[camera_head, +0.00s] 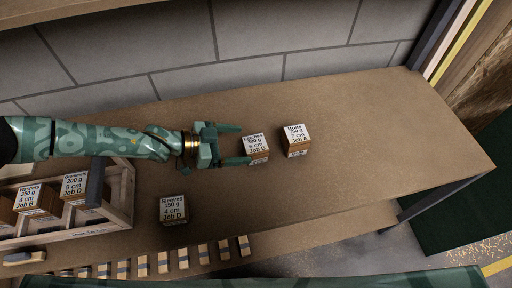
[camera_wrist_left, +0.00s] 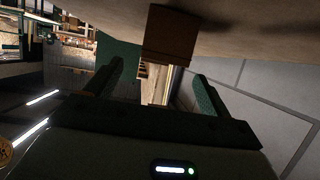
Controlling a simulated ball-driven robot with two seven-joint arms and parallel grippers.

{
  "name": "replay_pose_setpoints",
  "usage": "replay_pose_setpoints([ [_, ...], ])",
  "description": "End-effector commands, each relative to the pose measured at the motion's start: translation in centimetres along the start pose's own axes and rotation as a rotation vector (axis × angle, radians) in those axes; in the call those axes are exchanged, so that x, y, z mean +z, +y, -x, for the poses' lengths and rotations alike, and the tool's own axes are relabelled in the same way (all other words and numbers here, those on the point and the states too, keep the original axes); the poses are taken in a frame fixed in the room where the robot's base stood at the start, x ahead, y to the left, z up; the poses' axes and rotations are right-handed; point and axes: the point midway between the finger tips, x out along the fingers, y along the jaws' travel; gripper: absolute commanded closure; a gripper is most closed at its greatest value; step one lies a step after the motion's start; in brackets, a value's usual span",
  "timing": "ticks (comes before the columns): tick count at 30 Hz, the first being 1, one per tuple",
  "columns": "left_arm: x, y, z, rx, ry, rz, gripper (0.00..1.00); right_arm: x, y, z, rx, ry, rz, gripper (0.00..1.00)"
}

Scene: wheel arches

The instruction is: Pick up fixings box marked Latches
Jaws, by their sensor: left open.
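The fixings box marked Latches (camera_head: 256,148) stands on the brown bench top in the head view, with a white label reading Job B. My left gripper (camera_head: 243,145) is open, its fingers pointing right. The fingertips are at the left side of the Latches box, and I cannot tell if they touch it. In the left wrist view a brown box (camera_wrist_left: 170,36), seen beyond the open fingers, is likely the same box; its label does not show. My right gripper is not in view.
A box marked Bolts (camera_head: 296,140) stands just right of the Latches box. A Sleeves box (camera_head: 173,209) stands nearer the front. A wooden crate (camera_head: 122,205) at left holds Washers and Grommets boxes. A block wall (camera_head: 250,40) runs behind. The bench's right part is clear.

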Motion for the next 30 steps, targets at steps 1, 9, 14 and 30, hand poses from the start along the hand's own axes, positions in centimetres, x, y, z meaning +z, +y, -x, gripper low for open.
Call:
replay_pose_setpoints([
  [1,0.3,0.0,-0.8,0.001,-0.001,0.0,0.18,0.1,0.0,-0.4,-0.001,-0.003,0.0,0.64],
  [9,0.9,-0.3,-5.1,0.003,0.001,-0.003,0.18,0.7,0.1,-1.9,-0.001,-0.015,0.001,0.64],
  [14,0.7,-0.4,-6.1,0.0,0.001,-0.003,0.18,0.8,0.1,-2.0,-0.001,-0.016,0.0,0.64],
  [30,0.6,-0.4,-6.1,0.0,0.002,-0.005,0.76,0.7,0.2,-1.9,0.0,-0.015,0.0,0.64],
])
